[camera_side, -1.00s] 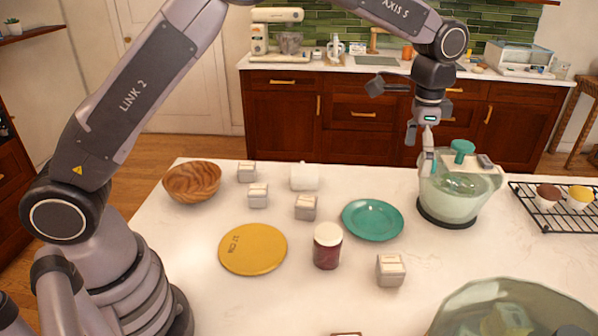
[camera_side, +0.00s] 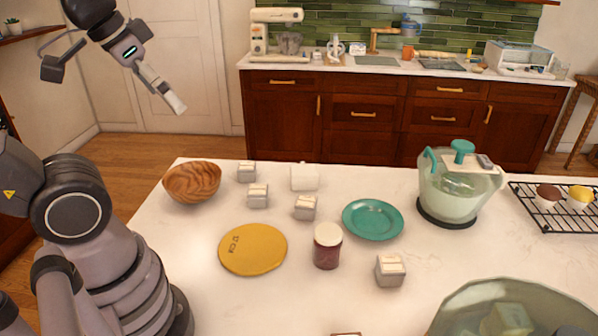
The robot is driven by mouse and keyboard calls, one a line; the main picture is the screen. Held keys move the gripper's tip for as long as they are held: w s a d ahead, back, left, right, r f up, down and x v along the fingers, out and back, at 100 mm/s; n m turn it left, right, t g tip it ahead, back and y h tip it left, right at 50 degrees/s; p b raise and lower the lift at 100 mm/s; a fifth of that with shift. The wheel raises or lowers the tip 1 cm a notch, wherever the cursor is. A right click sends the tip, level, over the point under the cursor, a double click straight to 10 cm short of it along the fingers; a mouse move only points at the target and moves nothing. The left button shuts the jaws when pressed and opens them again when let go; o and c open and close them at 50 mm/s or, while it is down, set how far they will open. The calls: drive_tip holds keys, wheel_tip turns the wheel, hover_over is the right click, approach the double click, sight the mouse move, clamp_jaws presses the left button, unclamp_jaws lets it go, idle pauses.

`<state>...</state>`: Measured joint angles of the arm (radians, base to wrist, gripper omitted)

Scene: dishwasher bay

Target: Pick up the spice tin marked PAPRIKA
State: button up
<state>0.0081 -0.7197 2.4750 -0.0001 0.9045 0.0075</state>
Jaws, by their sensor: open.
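Several small pale grey tins with light tops stand on the white counter: one at the back (camera_side: 247,173), one just in front of it (camera_side: 258,196), one left of the teal plate (camera_side: 305,208) and one at the front right (camera_side: 390,271). No PAPRIKA marking is readable on any of them, so I cannot tell which tin is the paprika. My gripper (camera_side: 174,100) is open and empty, high at the upper left, well above and apart from the tins.
A glass bowl (camera_side: 455,315) and cooling rack (camera_side: 560,221) are at the right.

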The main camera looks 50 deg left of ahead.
drive_tip(key=shift+s+f, duration=0.25)
drive_tip(key=shift+s, duration=0.1)
idle(0.3)
